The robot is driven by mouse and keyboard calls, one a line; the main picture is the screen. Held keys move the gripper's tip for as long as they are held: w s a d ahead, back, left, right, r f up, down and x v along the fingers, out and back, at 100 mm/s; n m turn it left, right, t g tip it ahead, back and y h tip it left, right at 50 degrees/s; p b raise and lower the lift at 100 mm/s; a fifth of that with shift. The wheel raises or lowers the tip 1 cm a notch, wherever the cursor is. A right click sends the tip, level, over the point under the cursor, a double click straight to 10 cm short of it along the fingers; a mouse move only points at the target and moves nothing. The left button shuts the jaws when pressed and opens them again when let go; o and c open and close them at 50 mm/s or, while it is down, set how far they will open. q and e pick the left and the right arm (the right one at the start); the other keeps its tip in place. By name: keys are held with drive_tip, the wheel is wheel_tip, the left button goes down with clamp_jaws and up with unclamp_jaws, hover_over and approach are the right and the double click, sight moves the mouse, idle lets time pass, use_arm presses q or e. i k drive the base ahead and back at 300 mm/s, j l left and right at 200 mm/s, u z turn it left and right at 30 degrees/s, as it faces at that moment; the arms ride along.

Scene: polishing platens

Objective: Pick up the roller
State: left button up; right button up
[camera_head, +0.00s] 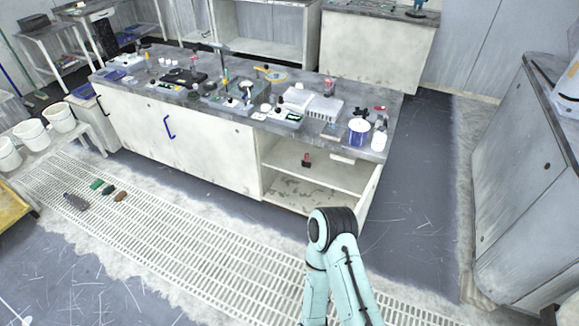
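I cannot surely pick out the roller among the small items on the long grey workbench (225,118). A dark T-shaped upright tool (219,47) stands near the middle of the bench, and a yellow-rimmed item (270,73) lies to its right. Either is too small to identify. A small red and black object (307,160) sits on the open shelf under the bench's right end. One pale teal arm of mine rises from the bottom edge, right of centre, in front of that shelf. Neither gripper shows, and no held object can be seen.
White buckets (61,117) stand on a low bench at the left. A dark bottle-like item (76,201) and several small blocks (108,189) lie on the floor grating (190,235). A grey cabinet (527,170) stands at the right. The floor between bench and cabinet is clear.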

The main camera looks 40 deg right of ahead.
sight(305, 163)
drive_tip(key=i+j, duration=0.2)
drive_tip(key=j, duration=0.15)
drive_tip(key=i+j+u, duration=0.15)
drive_tip(key=j, duration=0.2)
drive_tip(key=i+j, duration=0.2)
drive_tip(key=i+z, duration=0.35)
drive_tip(key=i+j+z, duration=0.2)
drive_tip(key=i+z, duration=0.15)
drive_tip(key=i+j+z, duration=0.35)
drive_tip(key=i+l+z, duration=0.2)
drive_tip(key=i+z, duration=0.95)
drive_tip(key=i+l, duration=0.15)
drive_tip(key=i, duration=0.6)
